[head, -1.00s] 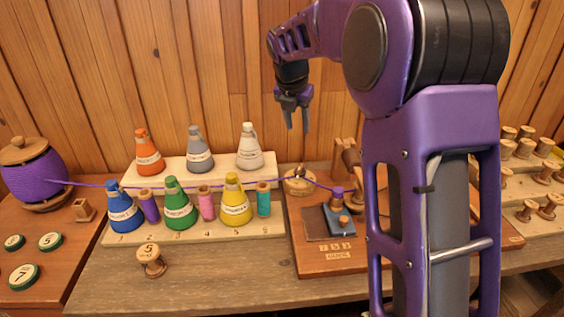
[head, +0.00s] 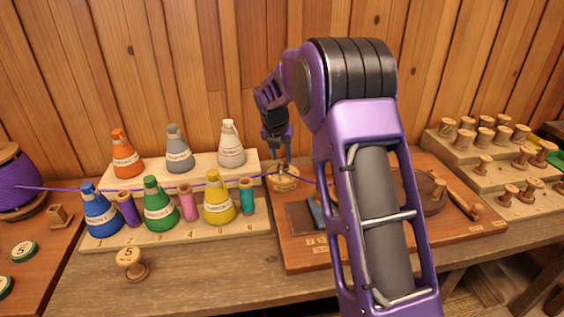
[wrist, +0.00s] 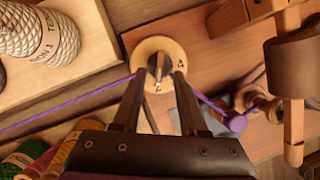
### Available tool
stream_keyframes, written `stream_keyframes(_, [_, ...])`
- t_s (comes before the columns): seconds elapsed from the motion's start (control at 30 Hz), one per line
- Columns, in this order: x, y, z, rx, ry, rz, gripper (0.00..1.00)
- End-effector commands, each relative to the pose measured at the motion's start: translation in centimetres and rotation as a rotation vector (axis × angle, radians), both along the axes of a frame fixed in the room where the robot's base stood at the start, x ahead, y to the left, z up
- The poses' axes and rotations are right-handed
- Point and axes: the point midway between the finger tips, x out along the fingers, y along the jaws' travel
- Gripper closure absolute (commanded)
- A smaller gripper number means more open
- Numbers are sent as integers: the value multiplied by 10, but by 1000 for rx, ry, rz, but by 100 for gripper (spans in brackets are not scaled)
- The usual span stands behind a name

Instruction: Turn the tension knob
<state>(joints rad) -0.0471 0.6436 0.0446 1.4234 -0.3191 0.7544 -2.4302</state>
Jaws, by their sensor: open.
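The tension knob is a round wooden disc (wrist: 158,52) with a raised bar across its middle and small dark marks on its face. In the head view the knob (head: 287,184) sits at the back left of the reddish-brown board (head: 292,253). My gripper (head: 277,152) points down just above it. In the wrist view my gripper (wrist: 158,80) is open, its two fingers on either side of the knob's bar. I cannot tell whether the fingers touch it.
Cone spools, such as the yellow one (head: 217,203), and small bobbins stand on a stepped rack (head: 250,227) left of the knob. A wooden post (wrist: 293,75) stands to the knob's right. A lone wooden spool (head: 130,263) stands in front of the rack.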

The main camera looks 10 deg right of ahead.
Motion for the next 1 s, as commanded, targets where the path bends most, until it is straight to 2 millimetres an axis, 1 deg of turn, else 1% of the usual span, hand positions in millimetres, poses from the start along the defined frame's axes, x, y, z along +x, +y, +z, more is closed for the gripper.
stream_keyframes(0.03, [3,-1,-8,0,0,0,57])
stream_keyframes(0.2, [7,-3,-20,0,0,-1,57])
stream_keyframes(0.53, [9,-4,-22,1,-1,-1,57])
stream_keyframes(0.67, [9,-4,-22,1,-1,-1,81])
stream_keyframes(0.7, [9,-4,-22,1,-1,-1,88])
stream_keyframes(0.77, [9,-4,-22,1,-1,-1,99])
stream_keyframes(1.0, [9,-4,-22,1,-1,-1,100])
